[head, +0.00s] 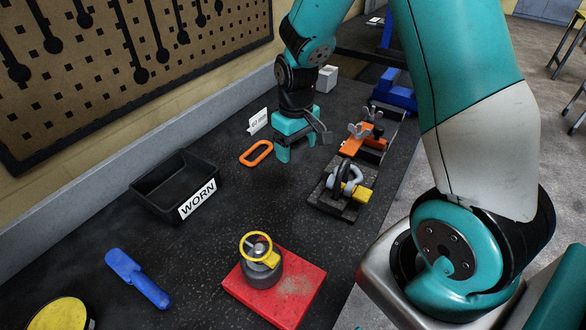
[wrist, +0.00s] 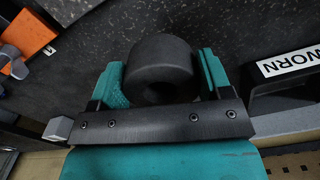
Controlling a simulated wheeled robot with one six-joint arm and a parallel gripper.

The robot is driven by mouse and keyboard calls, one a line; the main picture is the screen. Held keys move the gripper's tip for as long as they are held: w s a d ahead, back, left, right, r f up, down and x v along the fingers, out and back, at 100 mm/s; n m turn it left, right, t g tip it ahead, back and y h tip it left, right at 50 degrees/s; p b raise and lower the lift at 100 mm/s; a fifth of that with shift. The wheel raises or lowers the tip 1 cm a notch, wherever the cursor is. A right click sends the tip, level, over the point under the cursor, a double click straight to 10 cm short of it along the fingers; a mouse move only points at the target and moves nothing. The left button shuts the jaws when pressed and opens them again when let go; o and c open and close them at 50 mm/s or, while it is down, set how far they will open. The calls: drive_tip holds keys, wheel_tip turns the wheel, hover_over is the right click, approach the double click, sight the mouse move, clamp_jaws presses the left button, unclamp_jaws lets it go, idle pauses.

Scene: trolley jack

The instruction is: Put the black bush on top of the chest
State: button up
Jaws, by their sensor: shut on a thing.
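The black bush (wrist: 160,60) is a thick dark ring, seen between the two teal fingers of my gripper (wrist: 161,72) in the wrist view. My gripper is shut on it. In the head view my gripper (head: 303,142) hangs above the back of the dark bench, just right of an orange ring; the bush is hard to make out there against the dark bench. No thing is clearly a chest; a blue stepped thing (head: 396,92) stands at the far end, partly behind my arm, and I cannot tell what it is.
A black bin (head: 172,186) marked WORN stands left. The orange ring (head: 256,153) lies beside a small white sign (head: 258,120). Clamped metal parts (head: 342,192) sit near the right edge. A red block (head: 290,304) with a yellow-ringed fitting and a blue tool (head: 139,278) are in front.

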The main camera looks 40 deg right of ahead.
sight(295, 180)
wheel_tip(295, 180, down, 8)
drive_tip(key=shift+a+f+p, duration=0.1)
drive_tip(key=shift+p, duration=0.2)
drive_tip(key=shift+f, duration=0.15)
drive_tip(key=o, duration=1.3)
